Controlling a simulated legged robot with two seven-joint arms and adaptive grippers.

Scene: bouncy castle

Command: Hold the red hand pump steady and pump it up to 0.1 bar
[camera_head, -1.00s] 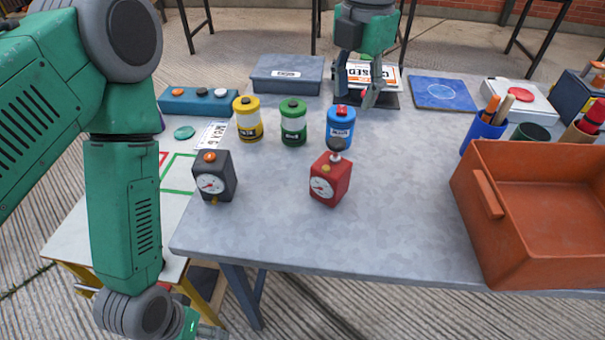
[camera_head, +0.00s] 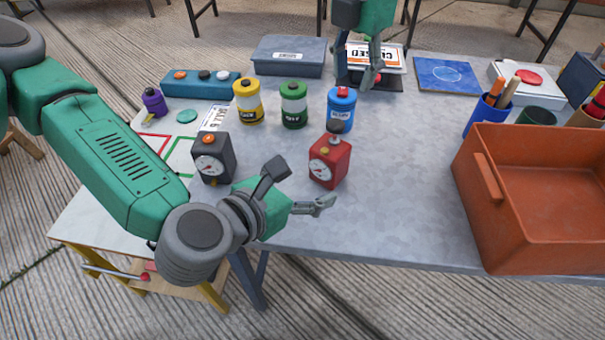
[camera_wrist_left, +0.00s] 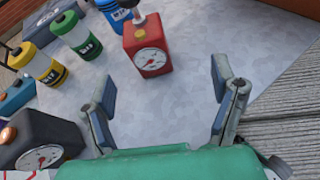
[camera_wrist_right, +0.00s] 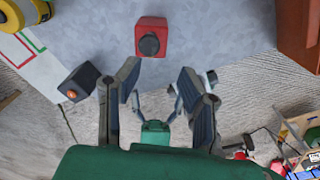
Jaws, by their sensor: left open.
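The red hand pump (camera_head: 329,162) stands upright on the grey table, with a white dial on its front and a dark round knob on top. The dial reading is too small to tell. It also shows in the left wrist view (camera_wrist_left: 148,46), ahead of the fingers, and from above in the right wrist view (camera_wrist_right: 151,30). My left gripper (camera_head: 322,204) is open and empty, low in front of the pump and apart from it. My right gripper (camera_head: 359,80) is open and empty, above the table and apart from the pump.
A black pump with a dial (camera_head: 214,158) stands left of the red one. Yellow (camera_head: 249,103), green (camera_head: 294,106) and blue (camera_head: 341,112) canisters stand behind. An orange bin (camera_head: 540,255) fills the right side. The table between pump and bin is clear.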

